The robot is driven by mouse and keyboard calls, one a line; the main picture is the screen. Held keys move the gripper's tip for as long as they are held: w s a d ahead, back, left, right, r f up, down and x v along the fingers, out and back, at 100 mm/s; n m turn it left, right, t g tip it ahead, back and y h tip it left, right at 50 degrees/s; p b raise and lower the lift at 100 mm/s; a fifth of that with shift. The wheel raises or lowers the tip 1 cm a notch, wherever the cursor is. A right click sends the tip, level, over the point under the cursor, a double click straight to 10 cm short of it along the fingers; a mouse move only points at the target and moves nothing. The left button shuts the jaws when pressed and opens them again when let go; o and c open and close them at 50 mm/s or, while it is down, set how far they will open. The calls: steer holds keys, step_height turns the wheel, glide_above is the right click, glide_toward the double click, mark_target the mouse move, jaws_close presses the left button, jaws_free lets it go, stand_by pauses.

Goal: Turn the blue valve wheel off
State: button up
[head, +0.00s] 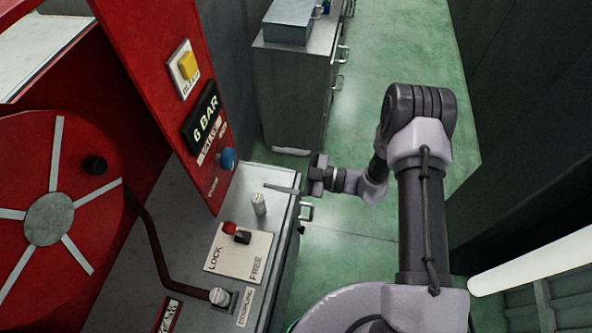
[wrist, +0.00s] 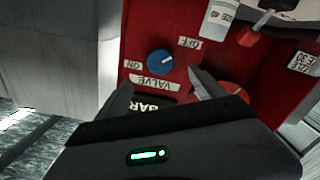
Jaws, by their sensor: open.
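The blue valve wheel (head: 228,159) is a small round knob low on the upright red panel in the head view. In the wrist view the blue wheel (wrist: 160,62) sits above a VALVE label, with an ON label (wrist: 133,65) on its left and an OFF label (wrist: 188,43) on its right. A small pale mark shows on the wheel, but its exact direction is hard to read. My gripper (head: 292,188) is right of and apart from the panel. In the wrist view its fingers (wrist: 160,92) are spread and empty, with the wheel beyond the gap.
A black 6 BAR display (head: 202,117) and a yellow button (head: 187,66) are above the wheel. A red reel (head: 50,218) stands left. Green floor (head: 400,60) is open behind.

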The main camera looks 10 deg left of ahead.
steer(key=d, duration=0.5)
steer(key=shift+s, duration=0.25)
